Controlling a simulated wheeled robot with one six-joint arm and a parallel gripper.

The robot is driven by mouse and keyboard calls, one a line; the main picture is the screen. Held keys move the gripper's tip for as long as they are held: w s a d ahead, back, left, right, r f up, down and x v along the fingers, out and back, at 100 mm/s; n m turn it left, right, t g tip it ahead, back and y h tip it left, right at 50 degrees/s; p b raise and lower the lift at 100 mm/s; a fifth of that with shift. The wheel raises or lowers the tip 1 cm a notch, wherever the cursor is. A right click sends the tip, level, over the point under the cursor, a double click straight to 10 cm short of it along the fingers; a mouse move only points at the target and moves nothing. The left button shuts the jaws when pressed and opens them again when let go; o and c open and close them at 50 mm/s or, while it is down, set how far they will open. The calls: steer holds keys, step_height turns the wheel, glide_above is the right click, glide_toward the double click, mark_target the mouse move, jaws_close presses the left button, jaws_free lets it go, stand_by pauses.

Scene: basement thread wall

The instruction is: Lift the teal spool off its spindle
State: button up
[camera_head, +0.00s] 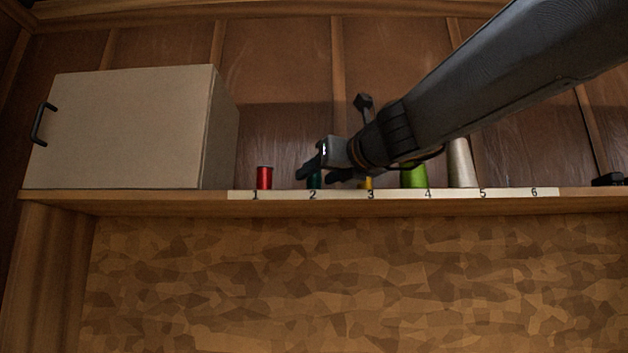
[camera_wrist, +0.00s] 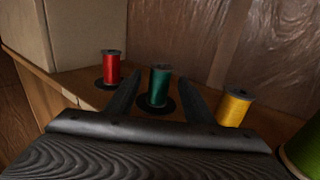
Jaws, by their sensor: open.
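The teal spool (camera_wrist: 158,87) stands upright on a dark round base on the shelf. In the head view it shows in part above the number 2 (camera_head: 314,181), with my gripper in front of it. My gripper (camera_wrist: 158,86) is open. In the wrist view its two fingers point toward the teal spool, one on each side, and the spool shows in the gap between them. I cannot tell whether the fingertips reach around it. Its spindle is hidden inside the spool.
A red spool (camera_head: 264,177) stands left of the teal one, a yellow spool (camera_wrist: 233,105) right of it. Farther right are a green spool (camera_head: 414,177) and a cream cone (camera_head: 461,163). A beige cabinet (camera_head: 125,128) fills the shelf's left end. The wooden wall is behind.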

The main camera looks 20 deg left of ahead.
steer(key=shift+x, duration=1.4)
steer(key=shift+s, duration=0.1)
steer(key=shift+c, duration=0.2)
steer(key=c, duration=1.1)
step_height(320, 180, up, 10)
steer(key=p, duration=0.5)
steer(key=shift+p, duration=0.35)
